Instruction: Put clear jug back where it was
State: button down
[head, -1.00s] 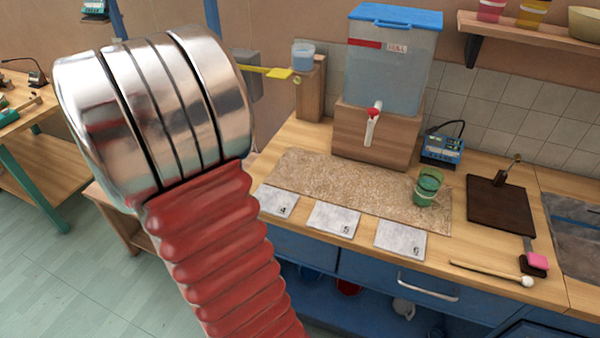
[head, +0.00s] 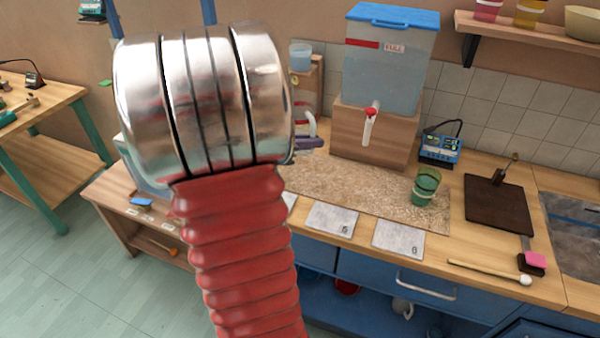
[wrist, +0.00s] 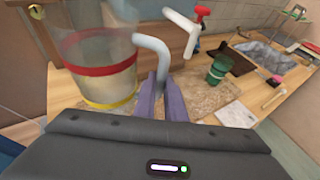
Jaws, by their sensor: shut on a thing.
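The clear jug (wrist: 112,88) is at the left of the wrist view, with a red band and a yellow band around it. Its bent pale handle (wrist: 152,52) is between the purple fingers of my gripper (wrist: 161,98), which is shut on it. In the head view only the handle (head: 311,121) and a purple finger of my gripper (head: 306,142) show, near the left end of the speckled mat. My arm hides the rest of the jug there. I cannot tell whether the jug touches the counter.
A green cup (head: 426,186) stands on the mat's right end (head: 385,195). Numbered tiles (head: 333,219) lie along the front. A water dispenser (head: 388,70) with a red tap stands on a wooden box behind. A dark board (head: 497,205) and a mallet (head: 490,273) lie right.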

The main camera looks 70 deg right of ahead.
notch_tip(320, 180, down, 6)
dwell(0.5)
jog(key=shift+f, duration=0.15)
jog(key=shift+f, duration=1.85)
jog(key=c, duration=1.8)
grip_release()
jog(key=shift+f, duration=0.1)
jog(key=v, duration=1.2)
